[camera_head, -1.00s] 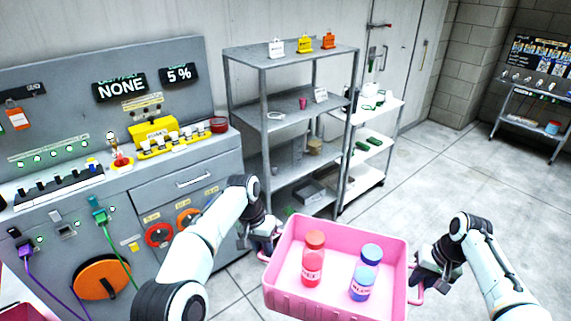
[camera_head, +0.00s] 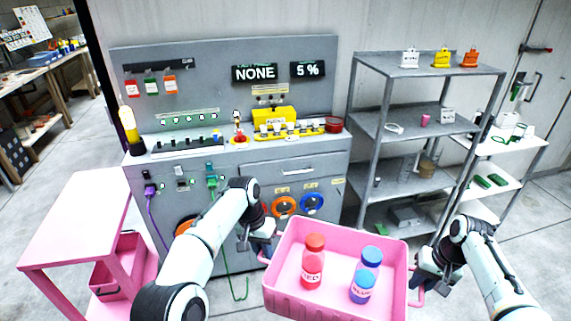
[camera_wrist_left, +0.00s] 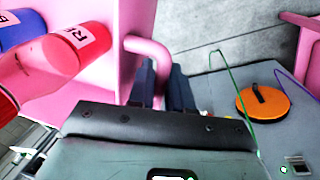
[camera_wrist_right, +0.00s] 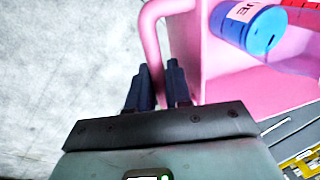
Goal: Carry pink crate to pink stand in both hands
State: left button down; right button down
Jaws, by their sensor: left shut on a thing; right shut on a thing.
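The pink crate (camera_head: 290,300) is held up in front of me, roughly level, with a red-labelled bottle (camera_head: 313,262) and a blue-labelled bottle (camera_head: 365,275) standing in it. My left gripper (camera_head: 264,240) is shut on the crate's left handle, which shows between its fingers in the left wrist view (camera_wrist_left: 158,88). My right gripper (camera_head: 420,280) is shut on the right handle, seen in the right wrist view (camera_wrist_right: 155,85). The pink stand (camera_head: 75,215) is at the left, with a bare flat top. Another pink crate (camera_head: 115,265) sits on its lower level.
A grey workbench panel (camera_head: 200,95) stands ahead, with a green cable (camera_head: 235,285) hanging down its front. A grey shelf rack (camera_head: 415,125) and a white shelf (camera_head: 510,150) stand to the right. A wooden table (camera_head: 50,75) is at the far left. Floor shows between stand and workbench.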

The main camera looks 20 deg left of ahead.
aim_at(76, 232)
jog(key=j+u, duration=0.2)
jog(key=u, duration=0.3)
jog(key=i+j, duration=0.1)
jog(key=j, duration=0.5)
jog(key=i+j, duration=0.1)
jog(key=j, duration=0.5)
jog(key=i+j, duration=0.1)
jog(key=j, duration=0.5)
jog(key=i+j, duration=0.1)
jog(key=j, duration=0.5)
jog(key=i+j, duration=0.15)
jog(key=j, duration=0.45)
jog(key=i+j, duration=0.1)
jog(key=j, duration=0.5)
